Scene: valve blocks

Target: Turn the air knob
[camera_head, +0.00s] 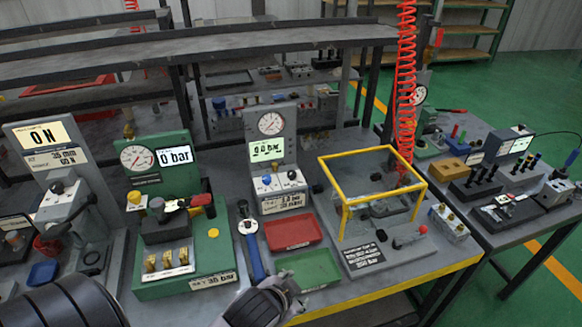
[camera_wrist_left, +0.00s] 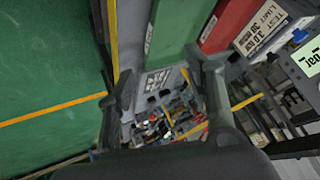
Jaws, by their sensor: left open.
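The grey test station (camera_head: 272,150) in the middle has a round gauge (camera_head: 271,123) and a display (camera_head: 266,150) that reads about 0.0 bar. Small dark knobs (camera_head: 291,175) sit on its front panel; I cannot tell which control is the air knob. My left gripper (camera_head: 291,293) is at the table's front edge, below the green tray and well apart from the station. In the left wrist view my left gripper (camera_wrist_left: 165,75) is open, with nothing between its fingers. Part of the station's display (camera_wrist_left: 312,58) shows at that view's right edge. My right gripper is not in view.
A red tray (camera_head: 292,233) and a green tray (camera_head: 308,269) lie before the station. The green station (camera_head: 187,252) reading 0 bar stands left. A yellow frame (camera_head: 342,222) and hanging red coiled hose (camera_head: 405,95) are right. A blue-handled tool (camera_head: 253,255) lies beside the trays.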

